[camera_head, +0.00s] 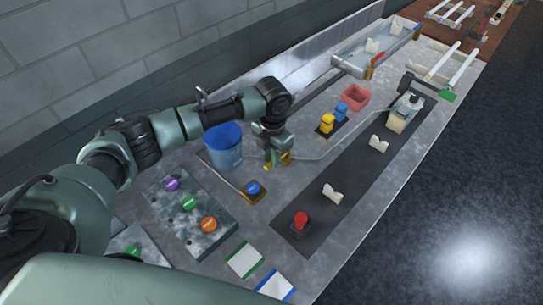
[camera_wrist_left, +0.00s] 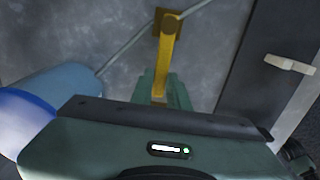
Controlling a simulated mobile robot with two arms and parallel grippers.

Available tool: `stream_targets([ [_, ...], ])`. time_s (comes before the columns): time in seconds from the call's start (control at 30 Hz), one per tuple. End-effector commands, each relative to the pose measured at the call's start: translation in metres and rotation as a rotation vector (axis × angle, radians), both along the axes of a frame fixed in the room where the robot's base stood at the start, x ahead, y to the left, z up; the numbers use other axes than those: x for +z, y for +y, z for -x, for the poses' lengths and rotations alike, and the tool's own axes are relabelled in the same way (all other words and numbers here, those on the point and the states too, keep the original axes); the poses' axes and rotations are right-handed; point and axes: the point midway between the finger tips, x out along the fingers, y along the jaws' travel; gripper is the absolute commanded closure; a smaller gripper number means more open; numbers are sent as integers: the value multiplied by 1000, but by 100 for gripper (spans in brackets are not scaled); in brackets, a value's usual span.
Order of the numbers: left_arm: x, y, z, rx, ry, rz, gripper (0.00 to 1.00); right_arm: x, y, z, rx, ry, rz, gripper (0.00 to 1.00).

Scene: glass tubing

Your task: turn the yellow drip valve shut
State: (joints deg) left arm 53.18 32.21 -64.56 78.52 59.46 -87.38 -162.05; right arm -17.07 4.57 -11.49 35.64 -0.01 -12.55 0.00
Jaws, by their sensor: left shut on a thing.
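The yellow drip valve (camera_head: 287,158) sits on the grey bench right of the blue bucket, mostly hidden by my left gripper (camera_head: 274,157). In the left wrist view its yellow lever (camera_wrist_left: 168,48) runs from a brownish round pivot on a small base down to my green left fingers (camera_wrist_left: 158,98). The left gripper is shut on the lever's near end. A thin tube (camera_wrist_left: 122,50) meets the valve at its base. How far the valve is turned I cannot tell. My right gripper is in neither view.
The blue bucket (camera_head: 223,147) stands close left of the gripper. A blue knob (camera_head: 253,188) on a yellow base lies in front. A panel with purple, green and orange knobs (camera_head: 192,215) lies nearer.

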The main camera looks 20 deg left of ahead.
Motion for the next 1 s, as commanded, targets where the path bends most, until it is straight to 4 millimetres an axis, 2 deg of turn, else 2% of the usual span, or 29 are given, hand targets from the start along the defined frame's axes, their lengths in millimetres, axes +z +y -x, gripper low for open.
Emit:
stream_targets([
  [0.37, 1, 1, -2, 0, -5, -1, 100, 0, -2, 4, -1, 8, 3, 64],
  [0.4, 1, 1, -2, 0, -5, -1, 76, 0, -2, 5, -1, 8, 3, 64],
  [0.47, 1, 1, -2, 0, -4, -1, 62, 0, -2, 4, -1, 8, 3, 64],
  [0.8, 2, 0, -1, -1, -3, 0, 62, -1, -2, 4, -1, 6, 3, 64],
  [0.87, 6, 0, -1, -1, -3, 0, 62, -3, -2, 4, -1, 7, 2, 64],
  [1.0, 27, 0, -2, -2, -7, 1, 62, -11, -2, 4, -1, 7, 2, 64],
])
